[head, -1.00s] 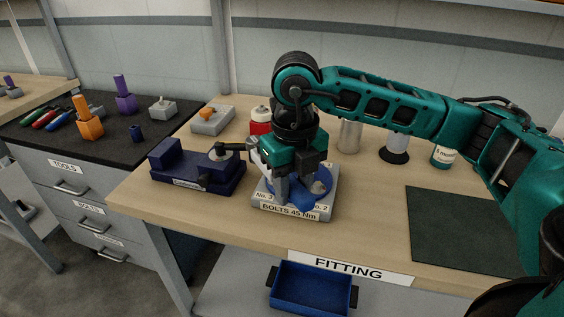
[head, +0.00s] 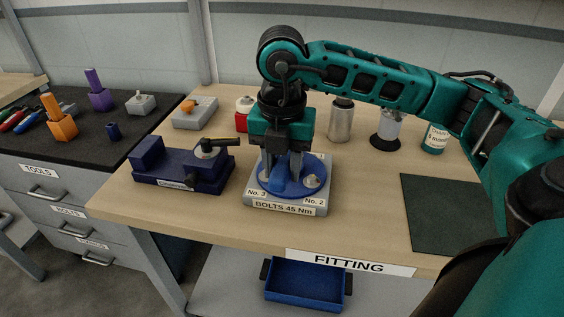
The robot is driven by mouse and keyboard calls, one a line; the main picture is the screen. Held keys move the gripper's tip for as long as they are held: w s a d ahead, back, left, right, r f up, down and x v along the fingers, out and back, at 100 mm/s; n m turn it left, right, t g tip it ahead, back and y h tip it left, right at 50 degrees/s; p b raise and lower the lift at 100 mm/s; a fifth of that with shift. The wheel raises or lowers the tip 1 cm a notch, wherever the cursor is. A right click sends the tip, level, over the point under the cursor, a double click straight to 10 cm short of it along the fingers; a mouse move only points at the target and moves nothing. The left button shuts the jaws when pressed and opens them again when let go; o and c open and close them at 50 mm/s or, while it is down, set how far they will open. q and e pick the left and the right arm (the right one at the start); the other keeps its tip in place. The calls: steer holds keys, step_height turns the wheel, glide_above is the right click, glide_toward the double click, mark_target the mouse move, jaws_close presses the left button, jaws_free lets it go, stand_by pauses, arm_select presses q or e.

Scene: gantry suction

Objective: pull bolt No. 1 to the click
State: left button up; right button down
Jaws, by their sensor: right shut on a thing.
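The grey fixture (head: 249,203) labelled "BOLTS 45 Nm" holds a blue round flange (head: 318,170). Tags No. 3 and No. 2 show at its front, with a bolt head (head: 312,181) near No. 2. Bolt No. 1 is hidden at the back, behind my right gripper. My left gripper is not in view.
A dark blue device (head: 148,155) with a dial and black lever stands just left of the fixture. A red-bodied bottle (head: 242,121), a metal cylinder (head: 341,122) and a teal jar (head: 434,138) stand behind. A dark mat (head: 440,215) lies clear at right.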

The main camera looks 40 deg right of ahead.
steer(key=shift+s+a, duration=0.1)
steer(key=shift+a, duration=0.05)
step_height(320, 180, down, 2)
steer(key=shift+f+b, duration=0.15)
steer(key=shift+b, duration=0.95)
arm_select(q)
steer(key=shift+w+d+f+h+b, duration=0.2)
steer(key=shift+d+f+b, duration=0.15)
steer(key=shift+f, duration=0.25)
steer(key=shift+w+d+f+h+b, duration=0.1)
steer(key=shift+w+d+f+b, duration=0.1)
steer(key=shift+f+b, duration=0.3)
arm_select(e)
steer(key=shift+f, duration=0.85)
